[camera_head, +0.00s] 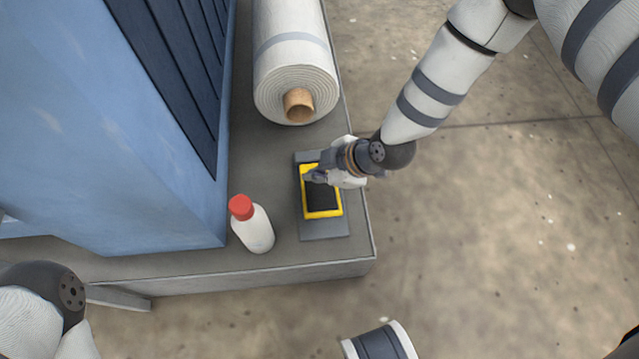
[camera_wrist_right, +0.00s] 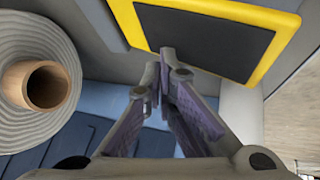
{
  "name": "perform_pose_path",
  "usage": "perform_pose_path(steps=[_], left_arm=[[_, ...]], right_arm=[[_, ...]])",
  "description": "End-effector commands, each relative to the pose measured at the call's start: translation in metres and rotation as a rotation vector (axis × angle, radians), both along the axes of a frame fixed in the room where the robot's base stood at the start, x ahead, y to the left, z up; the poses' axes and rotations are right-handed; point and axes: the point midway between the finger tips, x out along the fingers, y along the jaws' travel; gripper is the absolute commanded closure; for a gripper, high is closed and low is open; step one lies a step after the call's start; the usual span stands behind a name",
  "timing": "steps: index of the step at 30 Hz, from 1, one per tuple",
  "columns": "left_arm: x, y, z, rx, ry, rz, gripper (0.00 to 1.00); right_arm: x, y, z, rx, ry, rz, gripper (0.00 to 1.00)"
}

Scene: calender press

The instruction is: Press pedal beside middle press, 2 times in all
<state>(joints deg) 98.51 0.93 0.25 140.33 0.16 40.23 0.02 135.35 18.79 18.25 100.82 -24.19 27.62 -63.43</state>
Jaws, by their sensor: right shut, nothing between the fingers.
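The pedal (camera_head: 323,199) has a black plate with a yellow rim. It lies on a grey base (camera_head: 324,229) on the grey platform, beside the blue press (camera_head: 130,130). My right gripper (camera_head: 309,177) is shut and empty. Its tips are over the upper left part of the pedal in the head view. In the right wrist view the shut fingertips (camera_wrist_right: 166,60) overlap the edge of the pedal (camera_wrist_right: 215,40). I cannot tell whether they touch it. At the lower left of the head view only a part of my left arm shows, and its gripper is out of view.
A large white roll (camera_head: 295,60) with a brown core lies just behind the pedal. A white bottle with a red cap (camera_head: 253,228) stands left of the pedal. The platform (camera_head: 290,262) ends just right of the pedal, with open concrete floor (camera_head: 500,230) beyond.

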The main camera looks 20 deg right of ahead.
Motion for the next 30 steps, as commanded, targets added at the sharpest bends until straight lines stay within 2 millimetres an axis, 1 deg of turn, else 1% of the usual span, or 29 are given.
perform_pose_path(steps=[7, 17, 30], left_arm=[[0.0, 0.0, -0.001, 0.0, 0.002, 0.0, 0.46], [0.0, 0.0, -0.001, 0.0, 0.002, 0.0, 0.46], [-0.001, 0.0, -0.002, 0.0, 0.004, 0.0, 0.46]], right_arm=[[-0.003, 0.001, -0.008, 0.0, 0.002, 0.001, 1.0], [-0.003, 0.001, -0.008, 0.0, 0.001, 0.001, 1.0], [-0.004, 0.001, -0.013, 0.0, 0.0, 0.001, 1.0]])
